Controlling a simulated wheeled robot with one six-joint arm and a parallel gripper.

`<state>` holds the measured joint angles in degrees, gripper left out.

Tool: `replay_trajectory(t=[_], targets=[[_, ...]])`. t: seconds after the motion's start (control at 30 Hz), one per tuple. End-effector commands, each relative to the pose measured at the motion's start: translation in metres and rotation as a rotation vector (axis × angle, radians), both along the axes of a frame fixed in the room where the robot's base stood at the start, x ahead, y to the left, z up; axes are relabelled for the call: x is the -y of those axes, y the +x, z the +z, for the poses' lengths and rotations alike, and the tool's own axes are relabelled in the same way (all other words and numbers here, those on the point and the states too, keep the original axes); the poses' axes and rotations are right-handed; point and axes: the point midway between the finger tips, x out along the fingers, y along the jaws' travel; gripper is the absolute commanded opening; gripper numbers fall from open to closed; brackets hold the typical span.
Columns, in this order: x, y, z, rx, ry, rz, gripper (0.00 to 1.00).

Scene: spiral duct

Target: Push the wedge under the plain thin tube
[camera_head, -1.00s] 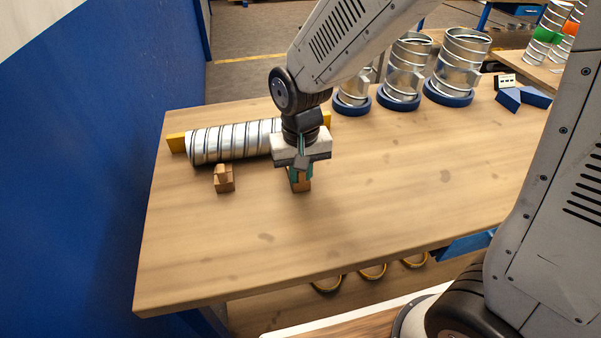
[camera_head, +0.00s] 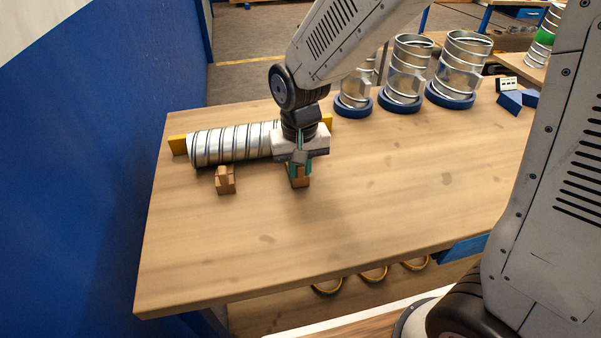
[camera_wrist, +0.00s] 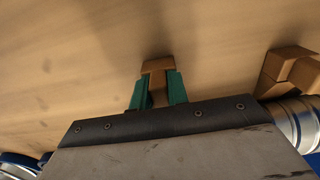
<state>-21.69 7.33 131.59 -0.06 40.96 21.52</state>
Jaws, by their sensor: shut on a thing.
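A shiny metal tube with spiral seams (camera_head: 228,145) lies on its side on the wooden table; its right end is hidden behind my gripper. My gripper (camera_head: 299,169) points down at the tube's near right side, its teal fingers shut on a wooden wedge (camera_head: 301,182). In the wrist view the wedge (camera_wrist: 157,67) sticks out between the teal fingers (camera_wrist: 157,92). The wedge is low, at or just above the table; whether it touches the tube is hidden. A second wooden wedge (camera_head: 225,182) stands in front of the tube to the left, also in the wrist view (camera_wrist: 290,70).
A yellow bar (camera_head: 178,145) shows behind the tube at both ends. Several upright metal tubes in blue rings (camera_head: 400,104) stand at the back right, with blue blocks (camera_head: 510,102) beyond. The table's front and middle are clear. A blue wall (camera_head: 100,150) is at left.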

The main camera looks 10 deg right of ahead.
Motion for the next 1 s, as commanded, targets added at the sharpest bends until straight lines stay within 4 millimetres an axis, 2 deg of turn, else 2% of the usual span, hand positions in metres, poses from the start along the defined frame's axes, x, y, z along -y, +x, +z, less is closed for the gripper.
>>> replay_trajectory(t=[0.87, 0.9, 0.97, 1.0], targets=[[0.000, 0.027, 0.001, 0.001, 0.000, 0.000, 0.00], [0.000, 0.026, 0.001, 0.002, 0.000, 0.000, 0.27], [0.000, 0.026, 0.001, 0.001, 0.000, 0.000, 0.41], [0.000, 0.026, 0.001, 0.001, 0.000, 0.000, 0.41]])
